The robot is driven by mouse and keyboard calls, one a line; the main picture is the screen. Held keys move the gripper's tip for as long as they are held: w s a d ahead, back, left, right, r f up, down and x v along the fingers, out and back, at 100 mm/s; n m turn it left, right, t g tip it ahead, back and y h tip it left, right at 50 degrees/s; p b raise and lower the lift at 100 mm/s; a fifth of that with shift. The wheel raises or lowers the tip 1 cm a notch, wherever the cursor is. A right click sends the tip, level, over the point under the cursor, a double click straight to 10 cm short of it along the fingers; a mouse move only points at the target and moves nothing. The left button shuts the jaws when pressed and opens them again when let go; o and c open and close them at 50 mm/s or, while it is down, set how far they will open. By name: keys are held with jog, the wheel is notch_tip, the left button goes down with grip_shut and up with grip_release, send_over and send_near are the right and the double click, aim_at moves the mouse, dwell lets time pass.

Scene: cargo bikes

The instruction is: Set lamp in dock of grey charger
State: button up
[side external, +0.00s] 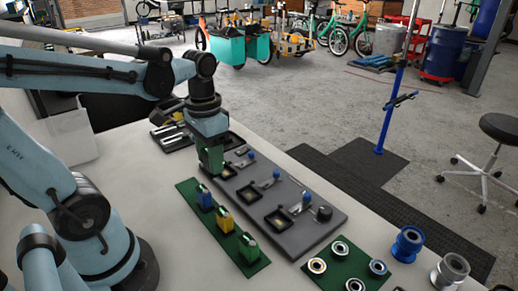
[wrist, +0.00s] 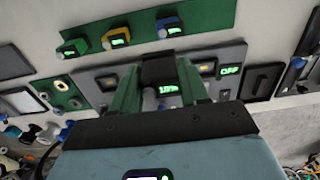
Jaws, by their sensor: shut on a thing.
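The grey charger (side external: 300,231) is a long plate with several square docks and blue-knobbed levers. My gripper (side external: 211,165) is over its far end in the side view. In the wrist view its green fingers (wrist: 160,88) are shut on a dark lamp (wrist: 157,70) with a green 18% display. The lamp is over the charger, which also shows in the wrist view (wrist: 235,55). An empty dock (wrist: 208,69) with an amber centre is to the lamp's right, near an OFF display. The lamp's base is hidden, so I cannot tell whether it touches a dock.
A green strip (side external: 262,264) beside the charger holds a blue lamp (side external: 204,197), a yellow lamp (side external: 225,220) and a green lamp (side external: 248,246). A green board (side external: 344,256) with several metal rings is at the near right. Dark trays lie beyond the charger.

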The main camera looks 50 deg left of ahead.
jog(key=shift+w+a+f, duration=3.9)
jog(key=shift+w+a, duration=0.15)
jog(key=shift+a, duration=0.1)
jog(key=shift+f, duration=0.85)
jog(key=o, duration=1.2)
jog(key=shift+c, duration=0.2)
jog(key=shift+r, duration=0.1)
